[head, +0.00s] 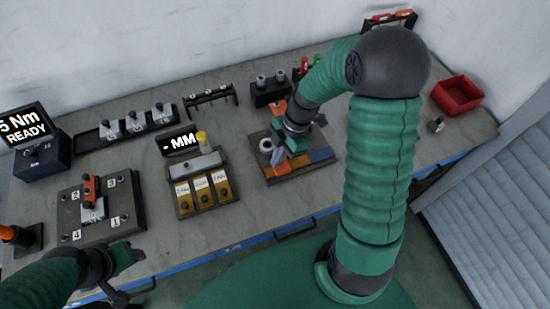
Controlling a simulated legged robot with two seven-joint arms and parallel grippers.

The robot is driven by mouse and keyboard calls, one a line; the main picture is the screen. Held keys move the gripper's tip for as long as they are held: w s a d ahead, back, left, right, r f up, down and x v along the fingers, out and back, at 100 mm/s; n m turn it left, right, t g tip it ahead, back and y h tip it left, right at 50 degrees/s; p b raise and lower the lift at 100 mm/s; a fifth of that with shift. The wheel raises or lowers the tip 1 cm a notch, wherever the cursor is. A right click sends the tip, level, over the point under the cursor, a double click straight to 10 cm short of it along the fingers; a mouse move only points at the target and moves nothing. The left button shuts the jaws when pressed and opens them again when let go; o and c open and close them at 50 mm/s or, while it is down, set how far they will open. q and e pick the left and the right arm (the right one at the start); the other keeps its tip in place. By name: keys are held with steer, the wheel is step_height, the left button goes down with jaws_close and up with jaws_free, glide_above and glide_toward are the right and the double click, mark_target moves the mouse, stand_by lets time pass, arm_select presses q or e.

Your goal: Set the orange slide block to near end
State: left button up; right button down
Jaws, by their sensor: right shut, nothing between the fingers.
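My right gripper (281,156) is shut and empty. It points down over a dark board (268,178) with orange and blue patches along its near side. An orange block (279,108) shows at the far side of this board, just left of my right wrist; my arm hides part of the area. I cannot tell for sure whether it is the slide block, or whether the gripper touches anything. A pale ring-shaped part (266,145) is left of the fingers. My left gripper (130,257) is at the table's front edge, lower left; its opening is unclear.
A numbered plate (70,232) with an orange-topped part (90,188) lies at the left. A unit with an MM display (183,141) and several yellow-brown labelled pieces stands in the middle. A red bin (457,96) is at the right. Bare table lies between the stations.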

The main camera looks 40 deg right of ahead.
glide_above(320, 155)
steer(key=shift+d, duration=0.2)
steer(key=shift+a+r, duration=0.1)
stand_by(0.4)
